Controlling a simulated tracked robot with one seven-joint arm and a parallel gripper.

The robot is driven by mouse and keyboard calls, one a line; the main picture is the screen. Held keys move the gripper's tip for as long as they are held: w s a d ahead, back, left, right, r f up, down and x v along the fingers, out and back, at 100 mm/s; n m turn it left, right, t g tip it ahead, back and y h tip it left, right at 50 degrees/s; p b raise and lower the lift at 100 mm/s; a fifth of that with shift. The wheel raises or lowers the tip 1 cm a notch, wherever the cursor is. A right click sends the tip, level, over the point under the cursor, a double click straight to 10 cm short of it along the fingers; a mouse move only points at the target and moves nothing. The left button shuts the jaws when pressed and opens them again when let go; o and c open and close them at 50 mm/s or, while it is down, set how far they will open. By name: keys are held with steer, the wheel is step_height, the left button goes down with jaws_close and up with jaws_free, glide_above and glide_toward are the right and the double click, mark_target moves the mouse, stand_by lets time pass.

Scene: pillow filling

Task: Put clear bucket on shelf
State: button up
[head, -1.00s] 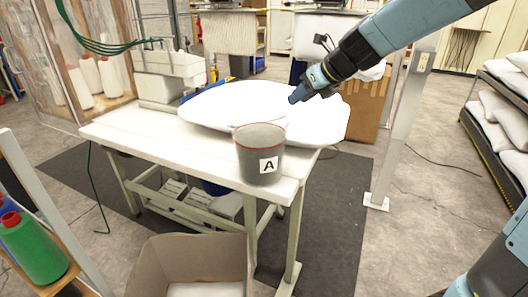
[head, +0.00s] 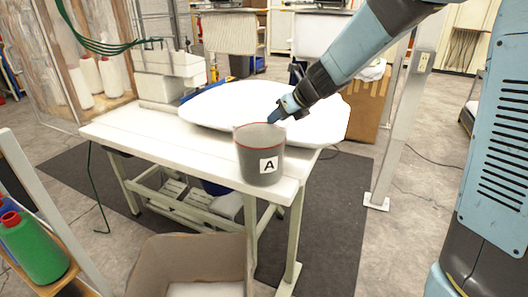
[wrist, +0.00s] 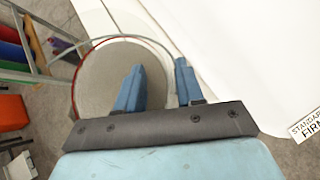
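The clear bucket (head: 261,160) is a smoky grey tub with a red rim line and a white "A" label. It stands upright near the front right corner of the white table (head: 150,134). My gripper (head: 277,115) is at the bucket's far right rim. In the wrist view my gripper (wrist: 159,64) is open, with one finger over the mouth of the bucket (wrist: 108,82) and the other near or just outside its rim. Contact with the rim cannot be told. A wooden shelf (head: 62,277) with green and blue bottles is at the lower left.
A large white pillow (head: 215,104) lies on the table behind the bucket. An open cardboard box (head: 190,252) is on the floor in front. A grey post (head: 388,150) stands right of the table. White bins (head: 168,76) are at the table's back left.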

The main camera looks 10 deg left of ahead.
steer(key=shift+w+a+f, duration=0.15)
steer(key=shift+f, duration=0.05)
jaws_close()
stand_by(1.4)
